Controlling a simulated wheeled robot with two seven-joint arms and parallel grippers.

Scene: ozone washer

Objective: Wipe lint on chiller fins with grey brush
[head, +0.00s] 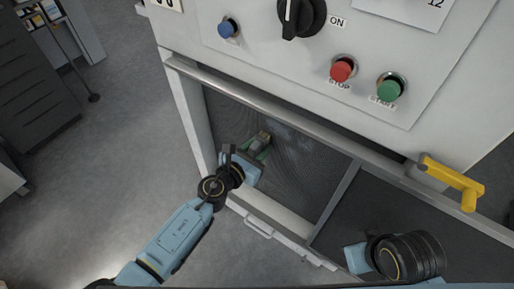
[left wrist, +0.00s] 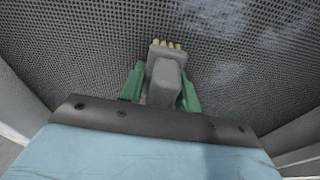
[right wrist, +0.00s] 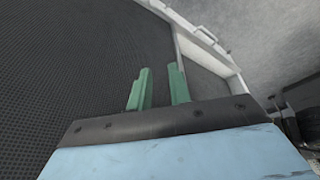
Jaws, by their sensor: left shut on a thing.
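The chiller fins (head: 300,158) are a dark mesh panel in the lower front of the white machine. In the left wrist view the fins (left wrist: 95,55) fill the background, with pale lint patches (left wrist: 225,75) at the right and top. The grey brush (left wrist: 166,80) has pale yellowish bristles that point at the mesh; whether they touch it I cannot tell. My left gripper (left wrist: 161,92) is shut on the brush, with a green finger on each side; in the head view the gripper (head: 256,152) is at the panel's left part. My right gripper (right wrist: 158,88) is open and empty before dark mesh.
A metal bar (head: 270,103) crosses above the panel, and a frame post (head: 335,200) divides it from the right section. A yellow handle (head: 455,183) juts out at right. Buttons and a black knob (head: 300,15) are above.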

